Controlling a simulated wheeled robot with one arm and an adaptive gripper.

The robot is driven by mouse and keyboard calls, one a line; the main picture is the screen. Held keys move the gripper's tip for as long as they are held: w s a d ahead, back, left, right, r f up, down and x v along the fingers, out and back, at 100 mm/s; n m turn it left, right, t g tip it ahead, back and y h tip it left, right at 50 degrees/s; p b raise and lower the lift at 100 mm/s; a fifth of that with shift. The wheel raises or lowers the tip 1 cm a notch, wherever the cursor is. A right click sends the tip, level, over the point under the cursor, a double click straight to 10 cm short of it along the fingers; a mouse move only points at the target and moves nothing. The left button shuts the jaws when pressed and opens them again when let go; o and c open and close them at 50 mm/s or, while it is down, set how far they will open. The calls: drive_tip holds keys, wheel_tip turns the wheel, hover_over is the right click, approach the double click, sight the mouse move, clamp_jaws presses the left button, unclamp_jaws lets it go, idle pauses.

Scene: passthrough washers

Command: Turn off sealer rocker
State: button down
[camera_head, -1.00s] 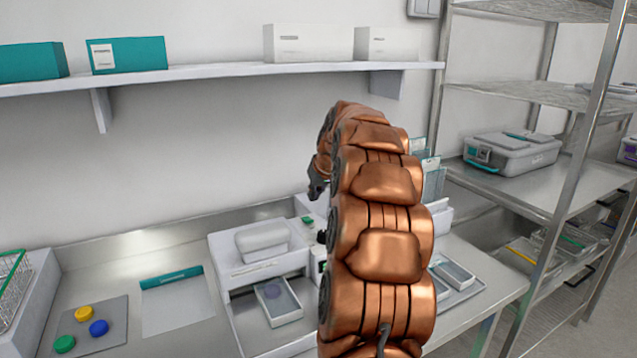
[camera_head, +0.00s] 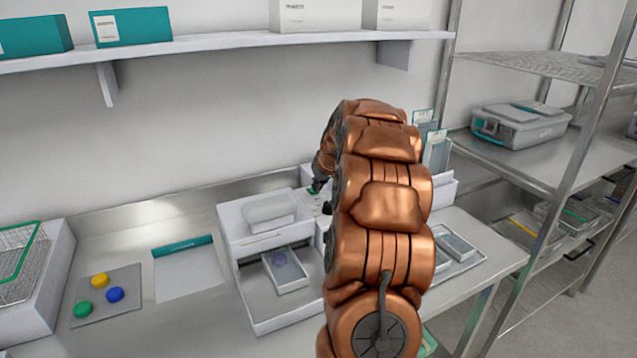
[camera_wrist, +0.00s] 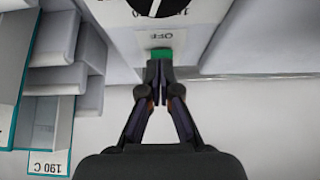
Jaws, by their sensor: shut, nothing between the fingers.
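The green rocker (camera_wrist: 161,54) shows in the wrist view just beyond my fingertips, beside an upside-down "OFF" label (camera_wrist: 160,37) on a white panel. A black dial (camera_wrist: 158,6) is cut off at the top edge of that view. My gripper (camera_wrist: 160,66) is shut and empty. Its tips overlap the near edge of the rocker in the picture; whether they touch it I cannot tell. In the head view my gripper (camera_head: 318,187) is over the back right part of the white sealer (camera_head: 232,243), and my copper arm hides much of that side.
White-and-teal pouch holders, one marked "190 C" (camera_wrist: 45,163), stand close on the left in the wrist view. A pad with coloured buttons (camera_head: 101,290) and a wire basket (camera_head: 22,262) are on the left of the bench. A wall shelf (camera_head: 220,45) hangs above.

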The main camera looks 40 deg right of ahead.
drive_tip(key=shift+f, duration=0.1)
drive_tip(key=f+t+b, duration=0.1)
drive_tip(key=b, duration=0.3)
drive_tip(key=shift+s+f, duration=0.15)
drive_tip(key=shift+s+t+h+b, duration=0.1)
drive_tip(key=shift+t+h+b, duration=0.2)
drive_tip(key=shift+b, duration=0.55)
drive_tip(key=shift+f+b, duration=0.1)
drive_tip(key=shift+b, duration=0.4)
drive_tip(key=b, duration=0.2)
drive_tip(key=shift+s+a+f+t+b, duration=0.15)
drive_tip(key=shift+f+t+b, duration=0.1)
drive_tip(key=shift+t+b, duration=0.15)
drive_tip(key=shift+r+p, duration=0.35)
drive_tip(key=shift+p, duration=0.05)
drive_tip(key=shift+r, duration=0.15)
drive_tip(key=shift+r, duration=0.7)
